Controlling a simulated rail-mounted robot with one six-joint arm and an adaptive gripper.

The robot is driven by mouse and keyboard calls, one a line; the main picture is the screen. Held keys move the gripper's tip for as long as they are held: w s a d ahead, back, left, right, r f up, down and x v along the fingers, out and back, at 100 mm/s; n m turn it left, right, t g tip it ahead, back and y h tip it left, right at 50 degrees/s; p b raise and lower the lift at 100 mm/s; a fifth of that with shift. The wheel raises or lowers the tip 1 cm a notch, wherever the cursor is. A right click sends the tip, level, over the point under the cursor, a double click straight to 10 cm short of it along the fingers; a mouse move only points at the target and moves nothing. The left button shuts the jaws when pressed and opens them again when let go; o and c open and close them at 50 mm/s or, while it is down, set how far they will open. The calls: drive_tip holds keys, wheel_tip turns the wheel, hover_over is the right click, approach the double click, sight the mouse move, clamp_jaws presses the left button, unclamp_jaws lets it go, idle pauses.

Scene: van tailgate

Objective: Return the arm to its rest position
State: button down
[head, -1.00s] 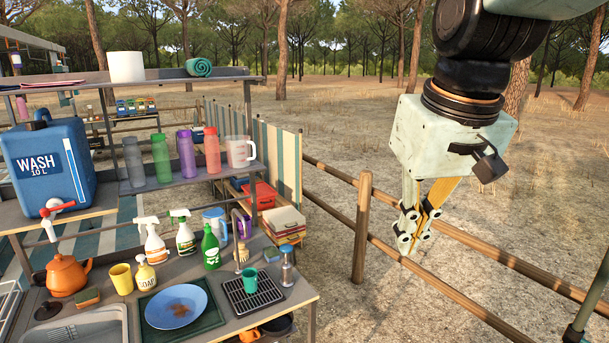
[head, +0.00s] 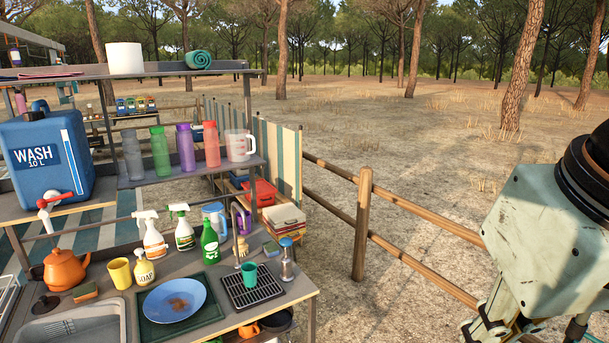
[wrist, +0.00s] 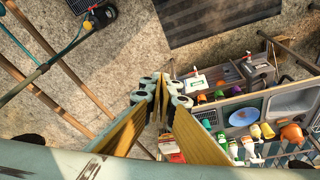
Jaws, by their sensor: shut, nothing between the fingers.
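My gripper (head: 500,328) is at the lower right of the head view, with its fingertips close to the bottom edge. It is to the right of the kitchen counter and apart from it. In the wrist view my gripper (wrist: 163,88) has its fingers brought together at the tips, with nothing held between them. Most of the arm is outside the head view.
The counter (head: 290,297) at left holds a blue plate (head: 175,300), an orange kettle (head: 66,270) and bottles. A blue water container (head: 48,160) stands above it. A wooden fence (head: 362,225) runs between the counter and my gripper. Open ground (head: 400,130) lies behind.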

drive_tip(key=shift+s+d+f, duration=0.1)
drive_tip(key=shift+s+f, duration=0.3)
drive_tip(key=shift+s, duration=0.25)
drive_tip(key=shift+s+d+f, duration=0.1)
drive_tip(key=shift+s+f, duration=0.25)
drive_tip(key=shift+s, duration=0.3)
